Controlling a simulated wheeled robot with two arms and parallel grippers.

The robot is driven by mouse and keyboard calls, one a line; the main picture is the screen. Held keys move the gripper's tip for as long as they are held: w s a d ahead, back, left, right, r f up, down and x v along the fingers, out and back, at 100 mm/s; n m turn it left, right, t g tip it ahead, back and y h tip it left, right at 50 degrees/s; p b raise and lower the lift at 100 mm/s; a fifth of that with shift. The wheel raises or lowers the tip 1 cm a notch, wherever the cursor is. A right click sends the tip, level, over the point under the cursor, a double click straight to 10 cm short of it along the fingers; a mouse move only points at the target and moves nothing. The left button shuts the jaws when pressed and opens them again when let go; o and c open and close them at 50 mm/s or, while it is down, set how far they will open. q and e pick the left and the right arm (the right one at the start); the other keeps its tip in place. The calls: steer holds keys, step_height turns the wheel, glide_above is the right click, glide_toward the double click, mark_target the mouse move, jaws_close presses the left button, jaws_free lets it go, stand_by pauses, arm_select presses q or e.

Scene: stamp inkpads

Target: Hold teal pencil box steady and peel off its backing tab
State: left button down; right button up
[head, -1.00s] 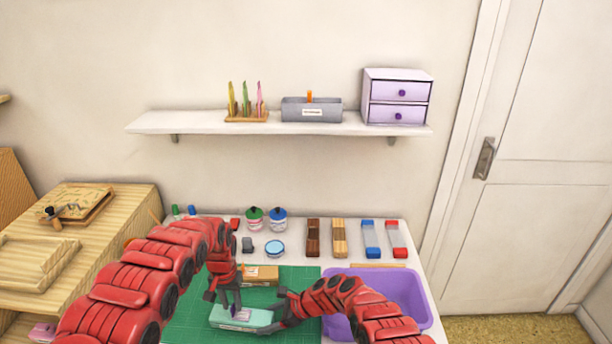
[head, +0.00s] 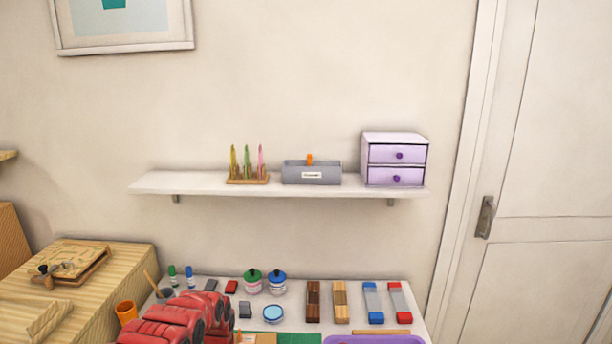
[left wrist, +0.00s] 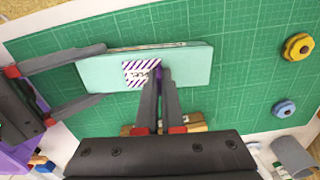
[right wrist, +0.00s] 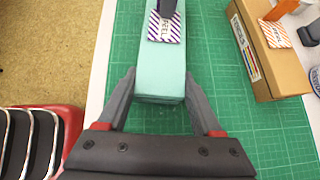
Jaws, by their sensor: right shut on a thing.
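The teal pencil box (left wrist: 185,62) lies on the green cutting mat in the left wrist view. A white, purple-striped backing tab (left wrist: 136,73) is on its upper face. My left gripper (left wrist: 161,72) has its fingertips close together at the tab's edge, with a purple bit between them; its grip on the tab is unclear. The same tab (right wrist: 165,30) shows in the right wrist view, partly behind a dark finger. My right gripper (right wrist: 159,74) is shut on the near end of the teal box (right wrist: 160,75), one finger along each side. The head view does not show the box.
A brown box (right wrist: 266,62) with an orange-striped tab stands on the mat beside the teal box. Yellow (left wrist: 298,47) and blue (left wrist: 284,108) hexagonal pieces lie on the mat. A purple bin (head: 375,340), jars (head: 277,285) and blocks (head: 313,300) are on the table.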

arm_select(q)
steer(key=shift+s+f, duration=0.1)
arm_select(e)
steer(key=shift+w, duration=0.15)
stand_by(0.5)
arm_select(q)
steer(key=shift+r, duration=2.65)
arm_select(e)
steer(key=o, duration=1.3)
